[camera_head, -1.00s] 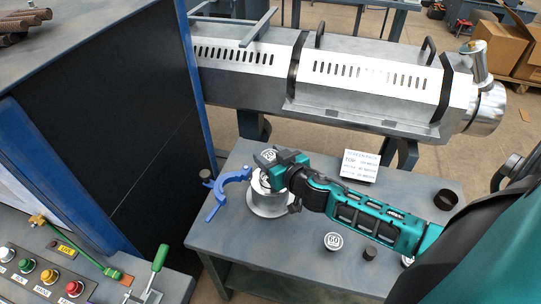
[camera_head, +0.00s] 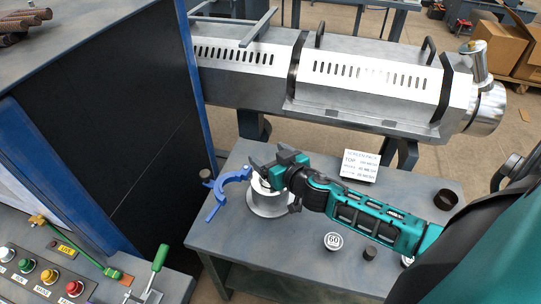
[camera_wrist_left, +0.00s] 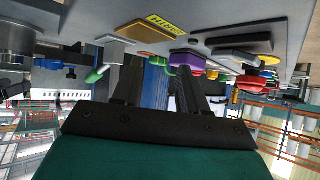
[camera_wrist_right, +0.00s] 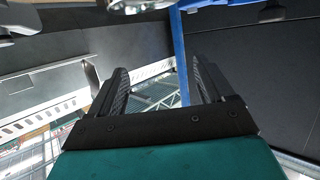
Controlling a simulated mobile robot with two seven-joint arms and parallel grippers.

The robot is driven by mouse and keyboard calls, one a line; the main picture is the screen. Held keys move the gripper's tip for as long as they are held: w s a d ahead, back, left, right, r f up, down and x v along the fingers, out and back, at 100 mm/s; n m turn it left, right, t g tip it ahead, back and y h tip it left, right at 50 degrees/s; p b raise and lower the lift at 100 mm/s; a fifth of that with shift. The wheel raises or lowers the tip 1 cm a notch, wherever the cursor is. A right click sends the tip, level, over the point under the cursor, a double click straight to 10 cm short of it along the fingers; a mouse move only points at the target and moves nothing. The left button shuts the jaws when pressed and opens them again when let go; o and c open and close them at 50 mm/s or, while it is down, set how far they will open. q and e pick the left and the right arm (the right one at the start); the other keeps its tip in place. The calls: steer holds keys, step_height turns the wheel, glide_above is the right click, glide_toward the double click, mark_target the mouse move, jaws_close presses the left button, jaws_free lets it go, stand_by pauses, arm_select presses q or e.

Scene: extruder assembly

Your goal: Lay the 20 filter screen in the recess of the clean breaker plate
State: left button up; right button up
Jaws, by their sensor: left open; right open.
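My right gripper (camera_head: 262,168) is open over the silver flanged round holder (camera_head: 268,207) on the grey table. Its fingers also show spread and empty in the right wrist view (camera_wrist_right: 162,75). A pale patch shows under the fingers at the holder's top. I cannot tell whether it is the 20 screen or the breaker plate, since the gripper hides most of that top. No label reading 20 is readable now. My left gripper (camera_wrist_left: 158,70) is open and empty in the left wrist view, away from the holder, and out of the head view.
A blue clamp (camera_head: 216,201) stands left of the holder. The 60 screen disc (camera_head: 333,241), a small dark cylinder (camera_head: 369,254) and a dark ring (camera_head: 445,201) lie to the right. A screen pack card (camera_head: 360,166) stands behind. The table's front left is clear.

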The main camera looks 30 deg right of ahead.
arm_select(q)
step_height(320, 180, up, 2)
steer(key=shift+r+p, duration=0.25)
steer(key=shift+p, duration=1)
steer(key=shift+w, duration=0.1)
arm_select(e)
step_height(320, 180, up, 7)
steer(key=s+a+f+n+g+y, duration=0.1)
steer(key=s+a+f, duration=0.4)
steer(key=s+f, duration=0.1)
steer(key=shift+s+a+f+g, duration=0.25)
steer(key=shift+s+f+g, duration=0.05)
steer(key=shift+g, duration=0.1)
steer(key=s+a+f, duration=0.1)
steer(key=s+a, duration=0.1)
steer(key=s, duration=0.1)
steer(key=s+a+f+n+g+y, duration=0.1)
steer(key=s+a+f, duration=0.1)
steer(key=s, duration=0.2)
steer(key=s+a+f+n+g, duration=0.1)
steer(key=s+a+f, duration=0.1)
steer(key=s+a, duration=0.1)
steer(key=shift+s+f+y, duration=0.1)
steer(key=shift+s+y, duration=0.2)
steer(key=shift+s, duration=0.2)
